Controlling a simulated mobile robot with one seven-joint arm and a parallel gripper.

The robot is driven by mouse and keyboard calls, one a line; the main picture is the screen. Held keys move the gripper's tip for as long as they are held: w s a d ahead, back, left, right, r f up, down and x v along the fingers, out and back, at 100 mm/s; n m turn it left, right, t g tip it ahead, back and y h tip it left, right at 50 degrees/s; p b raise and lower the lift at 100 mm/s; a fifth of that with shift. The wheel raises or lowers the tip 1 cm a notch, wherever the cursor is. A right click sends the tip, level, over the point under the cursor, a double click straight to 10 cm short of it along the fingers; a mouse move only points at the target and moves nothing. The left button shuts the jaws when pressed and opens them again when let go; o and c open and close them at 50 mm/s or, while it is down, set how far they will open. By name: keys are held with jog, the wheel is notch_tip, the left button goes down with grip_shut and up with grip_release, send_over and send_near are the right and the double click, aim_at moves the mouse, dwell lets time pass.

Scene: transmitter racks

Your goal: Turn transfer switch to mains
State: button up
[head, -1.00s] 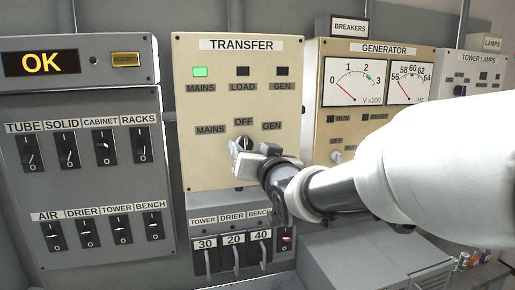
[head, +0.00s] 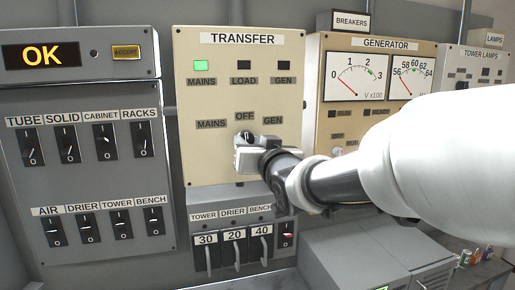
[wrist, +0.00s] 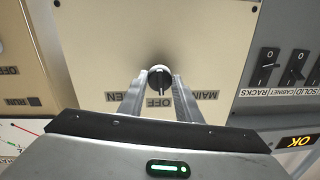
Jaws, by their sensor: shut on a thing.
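The transfer panel (head: 205,155) is cream, with labels MAINS, OFF and GEN around a black-and-silver rotary transfer switch (head: 244,135). In the wrist view, upside down, the switch knob (wrist: 160,76) sits between my finger ends, and its pale mark points at the OFF label (wrist: 158,103). My gripper (head: 246,146) is at the knob from below and in front, shut on it; its fingers also show in the wrist view (wrist: 160,84). It hides the lower part of the knob in the head view. The MAINS lamp (head: 201,65) is green; LOAD and GEN lamps are dark.
Breaker handles (head: 234,250) sit just below the panel. A switch panel (head: 88,170) with an OK display stands left. The generator panel (head: 375,70) with two gauges is right, partly behind my arm. A grey cabinet (head: 345,260) stands lower right.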

jog(key=n+b, duration=0.9)
jog(key=n, duration=0.1)
jog(key=shift+h+b, duration=0.3)
jog(key=shift+h, duration=0.1)
jog(key=shift+r+n, duration=0.15)
jog(key=shift+n, duration=0.25)
jog(key=o, duration=1.1)
jog(key=v, duration=0.5)
jog(key=p+v, duration=0.1)
jog(key=v, duration=0.5)
jog(key=p+v, duration=0.1)
jog(key=v, duration=0.5)
jog(key=shift+s+d+r, duration=0.15)
jog(key=shift+s+r, duration=0.05)
jog(key=shift+r, duration=0.15)
